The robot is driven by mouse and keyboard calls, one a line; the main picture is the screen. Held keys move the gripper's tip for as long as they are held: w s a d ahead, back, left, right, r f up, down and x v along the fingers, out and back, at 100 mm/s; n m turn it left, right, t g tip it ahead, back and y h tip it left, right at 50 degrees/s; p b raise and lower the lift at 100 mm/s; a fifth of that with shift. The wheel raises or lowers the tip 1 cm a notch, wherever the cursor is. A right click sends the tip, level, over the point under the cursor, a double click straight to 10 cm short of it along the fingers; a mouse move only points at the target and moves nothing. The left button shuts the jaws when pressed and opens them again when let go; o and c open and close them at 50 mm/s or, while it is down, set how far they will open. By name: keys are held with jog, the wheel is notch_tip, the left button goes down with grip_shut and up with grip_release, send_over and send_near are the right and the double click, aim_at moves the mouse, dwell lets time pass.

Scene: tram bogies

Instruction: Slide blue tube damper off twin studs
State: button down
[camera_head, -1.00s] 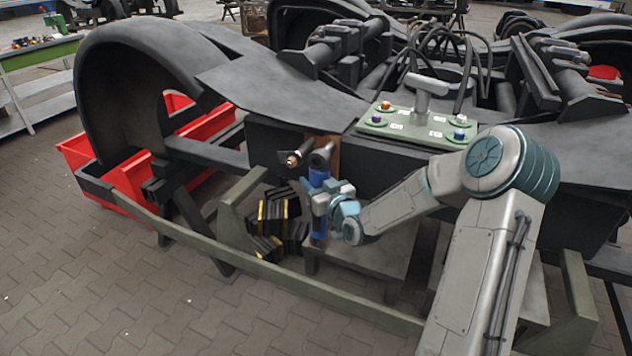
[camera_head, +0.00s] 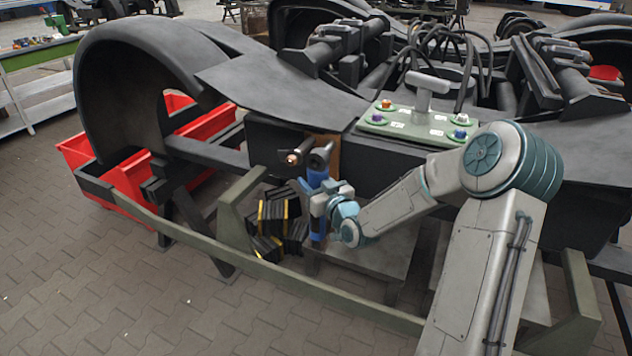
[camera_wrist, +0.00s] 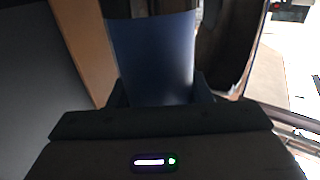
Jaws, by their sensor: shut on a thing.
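The blue tube damper (camera_head: 317,178) stands roughly upright at the front face of the dark bogie frame, in the middle of the head view. My gripper (camera_head: 322,203) is shut around the tube. In the wrist view the blue tube (camera_wrist: 155,55) fills the space between the fingers. A grey round damper end (camera_head: 320,155) shows above the tube. One stud with a copper-coloured tip (camera_head: 294,158) juts out to its left. The other stud is hidden, and I cannot tell whether the damper still sits on it.
A brown plate (camera_head: 331,148) is behind the damper. A green tray (camera_head: 410,127) with several coloured pieces is on the frame above. Black and yellow blocks (camera_head: 275,220) are stacked below left. A green-grey rail (camera_head: 270,274) crosses in front. Red bins (camera_head: 125,182) stand at left.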

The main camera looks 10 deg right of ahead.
jog(key=shift+s+a+r+b, duration=0.15)
jog(key=shift+s+a+b, duration=0.3)
jog(key=shift+s+a, duration=0.55)
jog(key=shift+s+d, duration=0.1)
jog(key=shift+s, duration=0.05)
jog(key=shift+s+a+b, duration=0.35)
jog(key=shift+s+a, duration=0.2)
jog(key=shift+s, duration=0.25)
jog(key=shift+s+a+b, duration=0.3)
jog(key=shift+s+a, duration=0.25)
jog(key=shift+s, duration=0.2)
